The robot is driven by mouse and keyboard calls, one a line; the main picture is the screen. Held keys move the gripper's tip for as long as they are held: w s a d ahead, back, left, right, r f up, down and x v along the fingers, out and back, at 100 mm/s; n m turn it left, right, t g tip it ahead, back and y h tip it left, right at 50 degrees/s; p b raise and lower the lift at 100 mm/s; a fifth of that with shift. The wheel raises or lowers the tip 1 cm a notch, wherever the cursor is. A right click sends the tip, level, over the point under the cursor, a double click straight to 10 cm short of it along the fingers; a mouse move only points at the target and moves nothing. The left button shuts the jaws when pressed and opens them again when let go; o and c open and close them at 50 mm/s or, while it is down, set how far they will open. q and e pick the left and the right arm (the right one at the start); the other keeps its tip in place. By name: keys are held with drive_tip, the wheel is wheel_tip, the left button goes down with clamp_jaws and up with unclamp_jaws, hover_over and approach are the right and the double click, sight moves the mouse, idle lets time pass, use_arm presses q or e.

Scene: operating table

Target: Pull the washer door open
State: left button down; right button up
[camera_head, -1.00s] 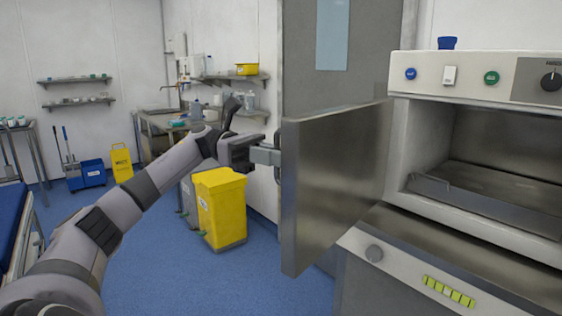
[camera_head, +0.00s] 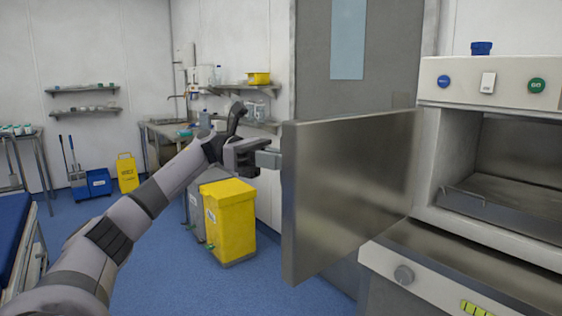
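The washer (camera_head: 432,150) stands at the right, a white-fronted steel machine with its chamber showing. Its grey metal door (camera_head: 350,185) stands swung out to the left, well open, hinged at the left side of the chamber. My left gripper (camera_head: 272,159) is at the far side of the door, by its free left edge. The fingertips go behind the door, and the handle is hidden there, so I cannot tell whether the fingers are shut on it. My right gripper is not in view.
A yellow bin (camera_head: 230,222) stands on the blue floor behind my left arm, beside a grey bin. A blue bed (camera_head: 12,235) is at the left edge. A blue cup (camera_head: 481,48) sits on the washer. The floor at lower middle is clear.

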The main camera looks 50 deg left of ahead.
use_arm(q)
drive_tip(key=shift+a+r, duration=0.1)
idle(0.3)
drive_tip(key=c, duration=1.4)
unclamp_jaws()
drive_tip(key=shift+o, duration=0.5)
drive_tip(key=shift+w, duration=0.1)
drive_tip(key=v, duration=0.7)
